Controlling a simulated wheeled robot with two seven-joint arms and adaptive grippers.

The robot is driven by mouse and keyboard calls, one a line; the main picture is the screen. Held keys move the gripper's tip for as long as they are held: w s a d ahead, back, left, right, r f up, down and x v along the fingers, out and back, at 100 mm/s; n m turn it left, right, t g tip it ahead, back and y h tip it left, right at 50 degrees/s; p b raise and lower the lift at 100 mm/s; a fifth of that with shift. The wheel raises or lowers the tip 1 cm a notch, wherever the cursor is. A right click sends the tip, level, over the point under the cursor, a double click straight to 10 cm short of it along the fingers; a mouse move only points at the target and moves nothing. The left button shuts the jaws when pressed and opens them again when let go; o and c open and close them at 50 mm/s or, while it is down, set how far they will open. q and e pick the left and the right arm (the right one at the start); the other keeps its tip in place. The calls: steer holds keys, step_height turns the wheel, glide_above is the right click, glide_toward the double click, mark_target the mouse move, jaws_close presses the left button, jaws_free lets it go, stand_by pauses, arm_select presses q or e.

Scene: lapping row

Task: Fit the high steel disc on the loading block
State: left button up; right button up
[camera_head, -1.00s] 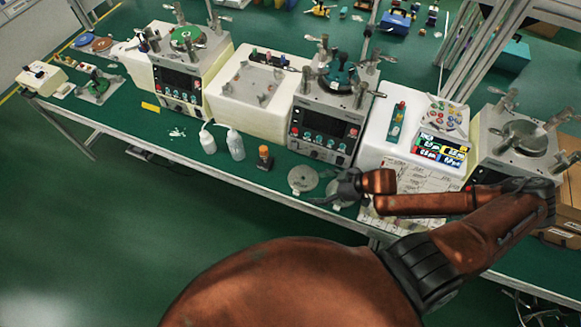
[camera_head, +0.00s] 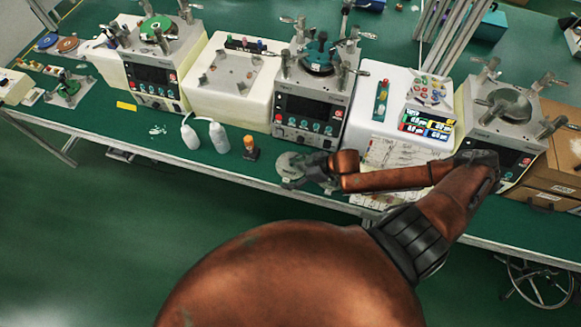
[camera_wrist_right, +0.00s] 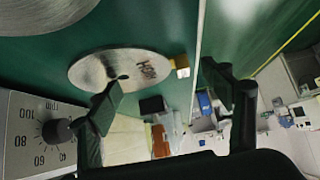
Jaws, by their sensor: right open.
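A flat round steel disc (camera_head: 289,160) lies near the front edge of the green bench, below the middle machine. In the right wrist view the same disc (camera_wrist_right: 118,66) shows a brushed face, dark lettering that looks like "HIGH", and a small dark hole. My right gripper (camera_head: 308,180) is at the disc's right front side. In the wrist view its fingers (camera_wrist_right: 165,80) are spread wide, with nothing held between them. One finger overlaps the disc's near edge; contact cannot be told. I cannot pick out the loading block for certain. My left gripper is not in view.
The middle machine (camera_head: 313,105) with its knobs stands behind the disc. An orange-capped bottle (camera_head: 250,148) and two white bottles (camera_head: 218,137) stand left of it. Papers (camera_head: 390,152) lie to the right. The bench's front edge is close to the gripper.

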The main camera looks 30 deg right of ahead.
steer(key=shift+c, duration=0.4)
steer(key=c, duration=1.7)
steer(key=shift+c, duration=0.7)
steer(key=shift+r, duration=0.15)
